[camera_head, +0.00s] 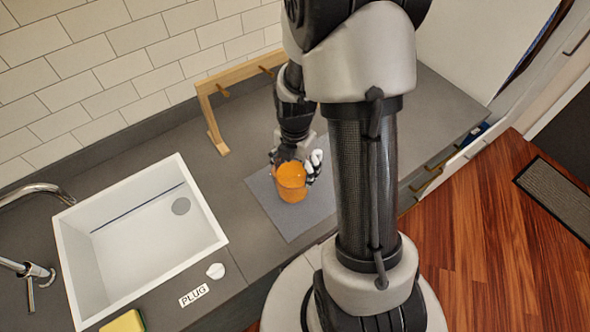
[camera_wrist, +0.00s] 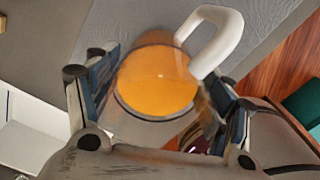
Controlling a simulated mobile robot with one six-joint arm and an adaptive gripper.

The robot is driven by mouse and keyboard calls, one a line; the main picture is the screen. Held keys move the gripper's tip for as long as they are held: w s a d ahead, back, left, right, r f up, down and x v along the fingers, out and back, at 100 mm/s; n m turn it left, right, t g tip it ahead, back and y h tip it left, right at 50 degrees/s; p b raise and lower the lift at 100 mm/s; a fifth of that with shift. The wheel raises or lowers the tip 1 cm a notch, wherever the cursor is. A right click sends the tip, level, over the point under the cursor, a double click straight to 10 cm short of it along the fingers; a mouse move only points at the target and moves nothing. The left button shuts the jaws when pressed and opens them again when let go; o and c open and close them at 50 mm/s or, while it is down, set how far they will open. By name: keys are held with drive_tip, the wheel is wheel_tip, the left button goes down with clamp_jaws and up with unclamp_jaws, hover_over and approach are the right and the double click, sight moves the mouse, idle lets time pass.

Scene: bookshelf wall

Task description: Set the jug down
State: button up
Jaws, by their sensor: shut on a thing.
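The jug (camera_head: 292,184) is orange, with a white handle (camera_wrist: 222,38) that shows in the wrist view. In the head view it is over the grey mat (camera_head: 288,220) on the counter. I cannot tell whether its base touches the mat. My gripper (camera_head: 291,158) is shut on the jug, with one finger on each side of its body. In the wrist view the jug (camera_wrist: 158,82) sits between the fingers and its handle points up and to the right. My arm hides part of the counter behind and right of the jug.
A white sink (camera_head: 140,240) with a tap (camera_head: 30,270) is at the left. A wooden rack with pegs (camera_head: 210,115) stands behind the mat. A white plug (camera_head: 215,271), a "PLUG" label (camera_head: 193,295) and a yellow sponge (camera_head: 124,322) lie near the front edge.

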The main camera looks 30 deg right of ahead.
drive_tip(key=shift+f, duration=0.15)
drive_tip(key=shift+f, duration=0.15)
drive_tip(key=o, duration=1.8)
wheel_tip(320, 180, up, 12)
drive_tip(key=p, duration=0.3)
drive_tip(key=s+a+r+m+t, duration=0.1)
drive_tip(key=s+a+r+m, duration=0.3)
drive_tip(key=m, duration=0.3)
drive_tip(key=s+a+r+m+t, duration=0.2)
drive_tip(key=s+r+m, duration=0.3)
drive_tip(key=m, duration=0.3)
drive_tip(key=s+a+r+m+t, duration=0.1)
drive_tip(key=s+a+r+m, duration=0.4)
drive_tip(key=r+m, duration=0.2)
drive_tip(key=shift+s+a+m+t, duration=0.1)
drive_tip(key=shift+a+m+t, duration=0.2)
drive_tip(key=shift+a+m, duration=0.1)
